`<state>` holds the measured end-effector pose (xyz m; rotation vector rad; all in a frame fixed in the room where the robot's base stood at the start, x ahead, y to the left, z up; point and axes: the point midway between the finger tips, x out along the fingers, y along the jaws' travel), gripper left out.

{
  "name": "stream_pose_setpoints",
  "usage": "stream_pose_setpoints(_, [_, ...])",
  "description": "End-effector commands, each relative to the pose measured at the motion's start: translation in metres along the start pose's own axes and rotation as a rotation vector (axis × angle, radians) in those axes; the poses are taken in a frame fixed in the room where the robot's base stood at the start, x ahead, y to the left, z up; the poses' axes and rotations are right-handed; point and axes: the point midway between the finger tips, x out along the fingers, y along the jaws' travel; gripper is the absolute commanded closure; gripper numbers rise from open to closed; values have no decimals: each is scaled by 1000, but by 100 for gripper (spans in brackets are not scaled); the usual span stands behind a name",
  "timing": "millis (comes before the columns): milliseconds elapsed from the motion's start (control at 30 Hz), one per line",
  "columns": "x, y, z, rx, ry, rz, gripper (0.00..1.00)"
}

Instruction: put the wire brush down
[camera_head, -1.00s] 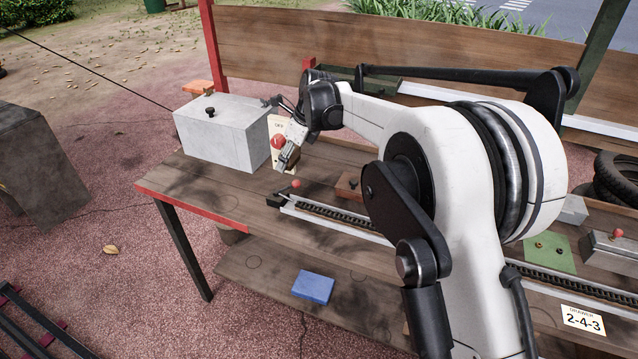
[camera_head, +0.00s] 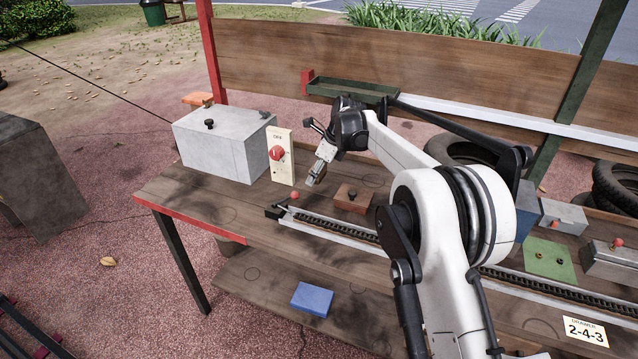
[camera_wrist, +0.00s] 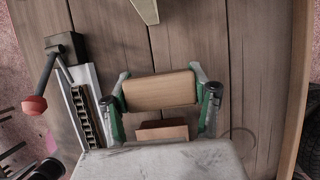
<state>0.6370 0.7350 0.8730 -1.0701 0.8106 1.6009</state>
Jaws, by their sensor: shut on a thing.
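The wire brush shows in the wrist view as a light wooden block (camera_wrist: 160,90) held between the two green-edged fingers of my gripper (camera_wrist: 159,92). Its bristles are not visible. In the head view my gripper (camera_head: 316,176) points down above the wooden bench top (camera_head: 215,205), just right of the cream panel. The brush is too small or hidden to make out there. I cannot tell whether it touches the bench.
A cream panel with a red knob (camera_head: 278,153) and a grey box (camera_head: 225,145) stand left of my gripper. A rail (camera_head: 330,227) with a red-balled lever (camera_head: 294,195) runs in front. A brown block with a black knob (camera_head: 353,198) stands to the right. Bare bench lies left.

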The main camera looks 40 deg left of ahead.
Motion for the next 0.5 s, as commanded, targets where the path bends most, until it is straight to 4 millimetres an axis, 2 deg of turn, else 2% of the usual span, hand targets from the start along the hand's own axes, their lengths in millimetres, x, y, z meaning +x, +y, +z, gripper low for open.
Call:
stream_pose_setpoints(233, [8, -8, -8, 0, 0, 1, 87])
stream_pose_setpoints(500, [36, -8, -20, 0, 0, 1, 87])
